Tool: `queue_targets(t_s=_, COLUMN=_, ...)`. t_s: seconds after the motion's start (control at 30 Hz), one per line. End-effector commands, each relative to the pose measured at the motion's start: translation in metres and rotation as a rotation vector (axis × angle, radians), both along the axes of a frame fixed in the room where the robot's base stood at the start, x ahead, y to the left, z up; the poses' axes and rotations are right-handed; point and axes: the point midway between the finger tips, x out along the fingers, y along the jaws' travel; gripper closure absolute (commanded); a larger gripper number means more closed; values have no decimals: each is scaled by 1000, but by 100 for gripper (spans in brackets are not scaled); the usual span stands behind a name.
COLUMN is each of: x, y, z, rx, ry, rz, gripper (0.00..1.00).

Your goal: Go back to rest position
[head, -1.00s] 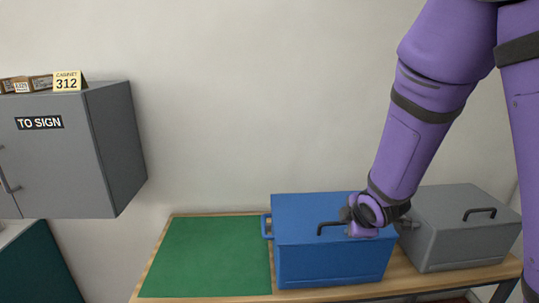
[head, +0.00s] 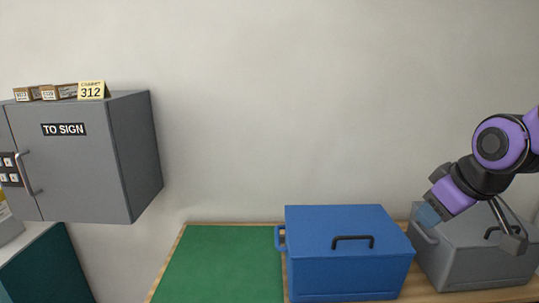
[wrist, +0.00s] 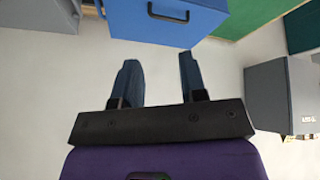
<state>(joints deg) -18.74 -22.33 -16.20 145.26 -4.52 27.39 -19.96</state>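My gripper (wrist: 158,75) is open and empty in the wrist view, its two dark blue fingers well apart with bare floor or wall behind them. In the head view my gripper (head: 429,213) is at the right, in front of the grey box and to the right of the blue box. My purple arm comes in from the right edge, bent, and covers part of the grey box.
A closed blue box (head: 335,270) and a closed grey box (head: 462,268) stand on a wooden counter beside a bare green mat (head: 220,265). A grey cabinet (head: 75,170) marked TO SIGN hangs at left, with a yellow 312 sign (head: 92,90) and small boxes on top.

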Motion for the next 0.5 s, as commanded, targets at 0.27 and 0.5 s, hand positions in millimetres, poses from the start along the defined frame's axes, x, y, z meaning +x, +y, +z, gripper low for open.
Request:
queue_targets(t_s=0.27, x=-59, y=-8, z=43, rx=84, ry=27, rz=-208, gripper=61)
queue_targets(t_s=0.5, x=-105, y=-5, z=63, rx=115, ry=49, rz=-359, gripper=61)
